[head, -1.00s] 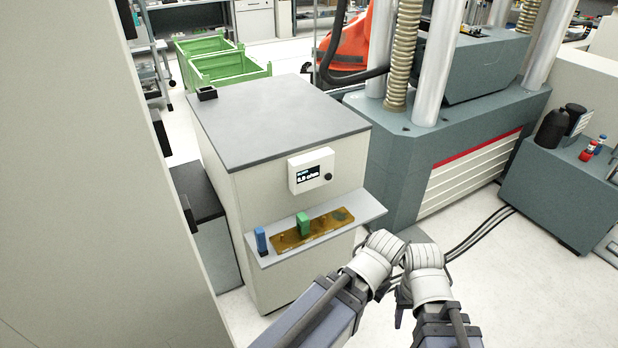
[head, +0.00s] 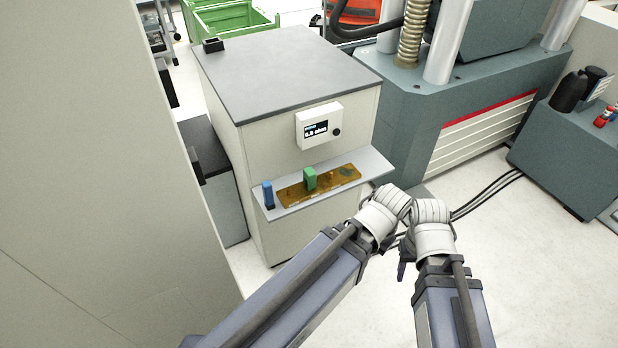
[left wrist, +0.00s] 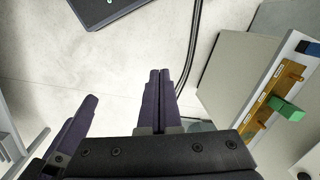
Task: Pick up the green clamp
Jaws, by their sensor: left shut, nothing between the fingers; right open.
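The green clamp (head: 310,180) stands upright on a brown-gold strip (head: 340,179) on the narrow shelf at the front of a pale cabinet. It also shows at the right of the left wrist view (left wrist: 288,109), with the strip (left wrist: 262,112) under it. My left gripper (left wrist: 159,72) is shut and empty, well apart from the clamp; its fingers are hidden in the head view. My right gripper (head: 403,260) is open, low and to the right of the shelf, partly hidden by the wrists. Neither gripper touches the clamp.
A blue clamp (head: 267,194) stands at the shelf's left end. A meter with a display (head: 319,126) is fixed above the shelf (head: 289,209). A large grey testing machine (head: 420,110) stands to the right. Black cables (head: 485,195) lie on the open floor. A pale wall (head: 90,170) fills the left.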

